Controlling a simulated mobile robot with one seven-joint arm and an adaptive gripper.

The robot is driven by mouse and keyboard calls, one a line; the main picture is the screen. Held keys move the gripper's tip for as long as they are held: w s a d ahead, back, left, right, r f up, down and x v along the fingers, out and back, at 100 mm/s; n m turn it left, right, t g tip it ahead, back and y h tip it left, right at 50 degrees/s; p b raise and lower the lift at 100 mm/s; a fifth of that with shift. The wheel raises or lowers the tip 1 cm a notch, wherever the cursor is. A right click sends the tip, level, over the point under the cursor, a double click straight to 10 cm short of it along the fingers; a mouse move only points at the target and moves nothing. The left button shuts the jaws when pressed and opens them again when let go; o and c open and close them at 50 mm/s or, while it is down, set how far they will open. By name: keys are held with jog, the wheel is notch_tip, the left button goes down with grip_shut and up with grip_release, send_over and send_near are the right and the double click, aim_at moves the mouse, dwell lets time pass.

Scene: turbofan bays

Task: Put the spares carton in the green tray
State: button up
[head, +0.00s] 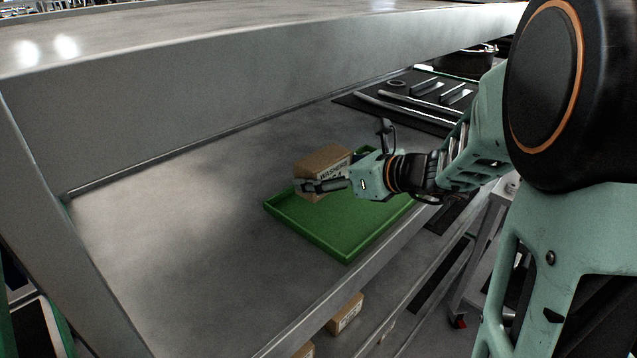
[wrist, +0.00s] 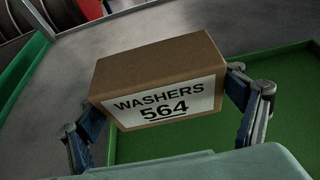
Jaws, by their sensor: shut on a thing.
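The spares carton (head: 325,161) is a brown cardboard box with a white label. In the wrist view the carton (wrist: 158,70) reads "WASHERS 564" and sits between my two fingers. My gripper (head: 322,186) is shut on it, one finger at each side. The green tray (head: 345,245) lies on the grey shelf, and the carton is over its far left part. The tray floor (wrist: 290,85) shows behind and below the carton in the wrist view. I cannot tell whether the carton's underside touches the tray.
The grey shelf (head: 170,230) is bare to the left of the tray. A dark mat (head: 405,105) with metal bars and small parts lies farther back. An upper shelf (head: 240,75) overhangs the back. A small carton (head: 345,313) is on a lower level.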

jog(key=shift+w+a+f, duration=0.25)
jog(key=shift+w+f, duration=0.1)
jog(key=shift+f, duration=0.05)
jog(key=shift+w+a+f+b, duration=0.1)
jog(key=shift+w+f+b, duration=0.05)
jog(key=shift+f+b, duration=0.2)
jog(key=shift+w+a+f+b, duration=0.1)
jog(key=shift+w+f+b, duration=0.05)
jog(key=shift+f+b, duration=1.25)
jog(key=shift+f, duration=0.15)
jog(key=shift+f, duration=0.1)
jog(key=o, duration=1.4)
jog(key=shift+c, duration=0.2)
